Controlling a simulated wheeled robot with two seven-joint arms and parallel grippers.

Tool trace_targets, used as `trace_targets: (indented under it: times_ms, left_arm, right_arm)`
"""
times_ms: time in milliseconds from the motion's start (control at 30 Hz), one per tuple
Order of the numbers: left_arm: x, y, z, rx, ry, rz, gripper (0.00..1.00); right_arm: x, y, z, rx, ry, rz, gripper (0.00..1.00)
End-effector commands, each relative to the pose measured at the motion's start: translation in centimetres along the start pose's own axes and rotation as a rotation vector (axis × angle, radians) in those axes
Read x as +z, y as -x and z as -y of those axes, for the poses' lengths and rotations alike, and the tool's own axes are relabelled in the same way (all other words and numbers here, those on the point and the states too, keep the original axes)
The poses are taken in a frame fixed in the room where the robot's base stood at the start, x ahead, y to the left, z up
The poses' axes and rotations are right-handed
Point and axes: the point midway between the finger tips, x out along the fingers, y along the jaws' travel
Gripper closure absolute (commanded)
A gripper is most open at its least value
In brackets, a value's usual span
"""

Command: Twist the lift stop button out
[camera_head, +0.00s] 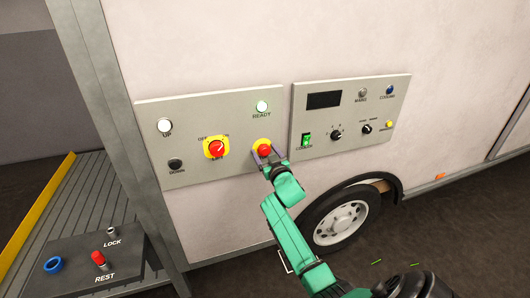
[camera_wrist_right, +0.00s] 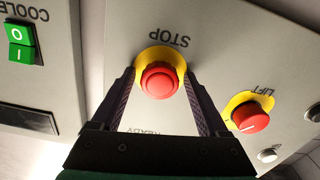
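The stop button is a red mushroom knob on a yellow collar. It is on the left grey panel in the head view (camera_head: 264,148) and in the middle of the upside-down right wrist view (camera_wrist_right: 158,80), under the label STOP. My right gripper (camera_head: 268,157) is at this button. In the right wrist view its two dark fingers (camera_wrist_right: 160,77) are apart, one on each side of the red knob, with a gap on both sides. I cannot tell how far the tips reach over the knob. My left gripper is not in view.
A red lift switch (camera_head: 216,147) on a yellow plate sits left of the button, with a lit READY lamp (camera_head: 262,107) above the button. The right panel (camera_head: 300,90) carries a green switch (camera_head: 306,139) and knobs. A wheel (camera_head: 341,222) is below; a control box (camera_head: 75,275) stands lower left.

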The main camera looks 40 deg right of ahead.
Motion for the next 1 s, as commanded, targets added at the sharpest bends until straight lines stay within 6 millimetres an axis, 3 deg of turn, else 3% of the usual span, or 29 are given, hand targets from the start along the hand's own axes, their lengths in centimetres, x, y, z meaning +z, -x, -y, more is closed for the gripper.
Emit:
trace_targets:
  times_ms: [700,1000]
  left_arm:
    - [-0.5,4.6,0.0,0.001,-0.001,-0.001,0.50]
    - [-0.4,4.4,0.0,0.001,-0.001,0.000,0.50]
  right_arm:
    - [-0.2,7.8,-0.1,0.000,0.001,0.001,0.22]
    - [0.0,8.0,0.0,0.000,0.001,0.000,0.22]
